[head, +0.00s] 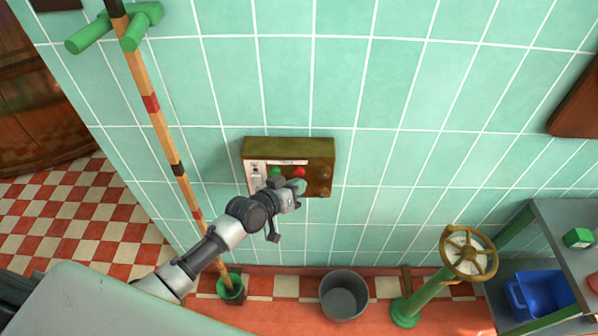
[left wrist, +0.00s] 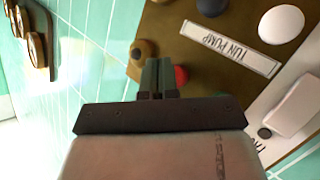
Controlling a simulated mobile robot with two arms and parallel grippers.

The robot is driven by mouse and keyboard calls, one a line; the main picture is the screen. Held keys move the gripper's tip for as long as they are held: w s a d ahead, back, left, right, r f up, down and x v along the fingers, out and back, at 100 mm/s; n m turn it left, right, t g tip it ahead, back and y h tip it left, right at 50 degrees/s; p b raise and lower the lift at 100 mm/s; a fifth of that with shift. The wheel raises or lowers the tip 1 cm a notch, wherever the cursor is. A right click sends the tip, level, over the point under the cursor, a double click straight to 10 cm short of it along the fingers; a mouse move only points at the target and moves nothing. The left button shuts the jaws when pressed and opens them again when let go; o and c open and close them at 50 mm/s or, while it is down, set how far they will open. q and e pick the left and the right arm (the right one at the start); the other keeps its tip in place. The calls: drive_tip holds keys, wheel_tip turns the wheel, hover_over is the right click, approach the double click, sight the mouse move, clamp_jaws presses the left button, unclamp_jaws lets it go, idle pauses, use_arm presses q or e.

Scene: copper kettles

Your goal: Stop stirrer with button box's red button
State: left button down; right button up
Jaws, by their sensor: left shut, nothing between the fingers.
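The button box (head: 262,149), brown and boxy, is fixed to the tiled wall in the middle of the head view. Its red button (head: 299,171) sits right of a green button (head: 275,171). My left gripper (head: 299,187) is shut and empty, with its fingertips just below the red button. In the left wrist view the shut fingers (left wrist: 158,76) cover part of the red button (left wrist: 181,76); I cannot tell whether they touch it. A label reading "TUN PUMP" (left wrist: 231,48) shows on the box. My right gripper and the stirrer are not recognisable in view.
A striped pole (head: 160,125) leans along the wall left of the box, its foot in a green holder (head: 230,289). A grey bucket (head: 343,295), a brass handwheel (head: 468,253) and a table with a blue bin (head: 540,295) stand right. The wall around the box is clear.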

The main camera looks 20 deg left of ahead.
use_arm(q)
drive_tip(key=shift+s+d, duration=0.1)
drive_tip(key=shift+s, duration=0.1)
drive_tip(key=s+p, duration=0.1)
drive_tip(key=s, duration=0.1)
drive_tip(key=s+d+p, duration=0.1)
drive_tip(key=s+p, duration=0.1)
drive_tip(key=shift+s+d, duration=0.15)
drive_tip(key=shift+s, duration=0.25)
drive_tip(key=shift+f, duration=0.1)
idle(0.7)
